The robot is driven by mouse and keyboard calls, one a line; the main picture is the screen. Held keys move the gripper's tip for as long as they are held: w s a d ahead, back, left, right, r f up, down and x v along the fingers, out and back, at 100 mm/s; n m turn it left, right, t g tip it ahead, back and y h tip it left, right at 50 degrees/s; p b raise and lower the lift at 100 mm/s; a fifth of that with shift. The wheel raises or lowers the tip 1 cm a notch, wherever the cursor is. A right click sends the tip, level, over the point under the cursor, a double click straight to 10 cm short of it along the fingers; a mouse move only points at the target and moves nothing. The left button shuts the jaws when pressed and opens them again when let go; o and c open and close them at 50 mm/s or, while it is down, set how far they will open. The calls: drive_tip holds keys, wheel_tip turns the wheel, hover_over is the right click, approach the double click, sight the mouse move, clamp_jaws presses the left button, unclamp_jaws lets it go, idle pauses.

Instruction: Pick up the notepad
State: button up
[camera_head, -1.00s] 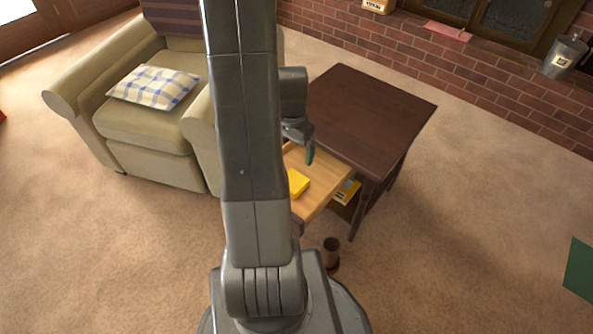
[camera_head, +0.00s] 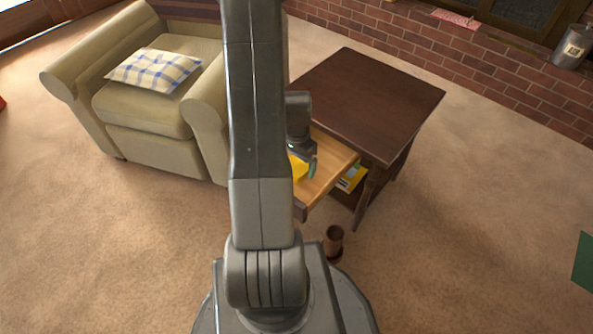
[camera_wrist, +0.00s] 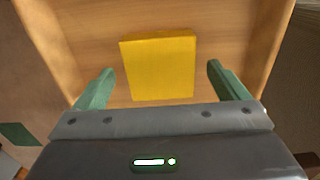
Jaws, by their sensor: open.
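The notepad (camera_wrist: 158,67) is a yellow block lying flat in an open wooden drawer (camera_wrist: 222,22). In the head view a yellow part of the notepad (camera_head: 298,168) shows beside my arm, which hides the rest. The drawer (camera_head: 328,180) is pulled out of a dark brown side table (camera_head: 370,95). My gripper (camera_wrist: 158,82) is open, with its two green fingers at the left and right of the notepad and gaps on both sides. It is empty. In the head view my gripper (camera_head: 306,170) is low over the drawer.
The drawer walls stand at both sides of my gripper. A brown cup-like object (camera_head: 333,242) stands on the floor near my base. A beige armchair (camera_head: 150,110) is at the left.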

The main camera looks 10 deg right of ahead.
drive_tip(key=shift+f, duration=0.65)
drive_tip(key=shift+r, duration=0.1)
drive_tip(key=c, duration=1.1)
